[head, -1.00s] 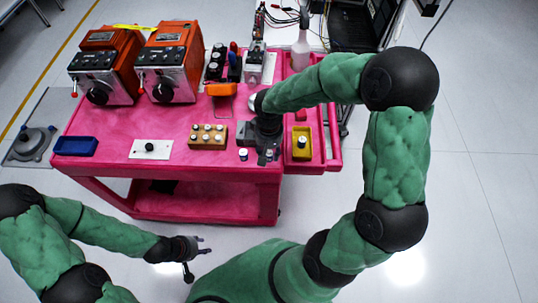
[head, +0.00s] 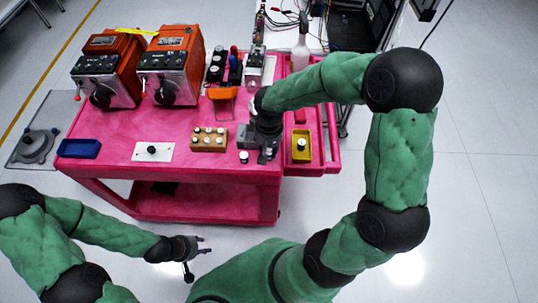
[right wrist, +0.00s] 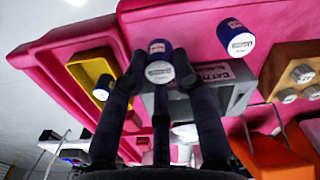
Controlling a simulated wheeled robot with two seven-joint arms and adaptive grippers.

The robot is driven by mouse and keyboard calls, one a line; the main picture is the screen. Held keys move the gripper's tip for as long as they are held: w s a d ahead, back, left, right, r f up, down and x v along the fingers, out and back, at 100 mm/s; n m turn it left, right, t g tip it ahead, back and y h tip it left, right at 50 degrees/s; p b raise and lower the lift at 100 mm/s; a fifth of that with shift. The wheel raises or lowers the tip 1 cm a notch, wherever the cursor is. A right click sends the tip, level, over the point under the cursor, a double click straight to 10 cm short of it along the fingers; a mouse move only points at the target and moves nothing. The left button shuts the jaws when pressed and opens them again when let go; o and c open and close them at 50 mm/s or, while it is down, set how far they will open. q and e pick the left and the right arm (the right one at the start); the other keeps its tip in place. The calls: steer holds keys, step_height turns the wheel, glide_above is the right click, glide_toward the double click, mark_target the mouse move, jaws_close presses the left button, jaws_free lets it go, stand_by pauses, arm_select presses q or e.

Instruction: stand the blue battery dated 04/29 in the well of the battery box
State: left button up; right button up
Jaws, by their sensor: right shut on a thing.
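My right gripper (head: 265,154) is shut on a blue battery with a pale label and a light end (right wrist: 159,62). Its date is too small to read. A second blue battery (right wrist: 237,38) stands on the pink cart top; it also shows in the head view (head: 244,157), left of the gripper. The grey battery box (right wrist: 225,82) lies close beside the held battery, partly hidden by the fingers; its well cannot be seen. In the head view the box (head: 244,138) is partly behind the gripper. My left gripper (head: 201,246) is open and empty, in front of the cart.
A yellow tray (head: 293,156) with another battery (head: 301,144) is right of the gripper. A wooden block with several pegs (head: 209,147), a white plate with a knob (head: 152,155) and a blue tray (head: 79,149) lie left. Orange machines (head: 168,62) stand behind.

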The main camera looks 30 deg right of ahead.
mark_target(269, 151)
steer(key=shift+r+p, duration=1.4)
steer(key=shift+r, duration=0.8)
arm_select(q)
step_height(269, 151, up, 3)
steer(key=shift+r, duration=0.15)
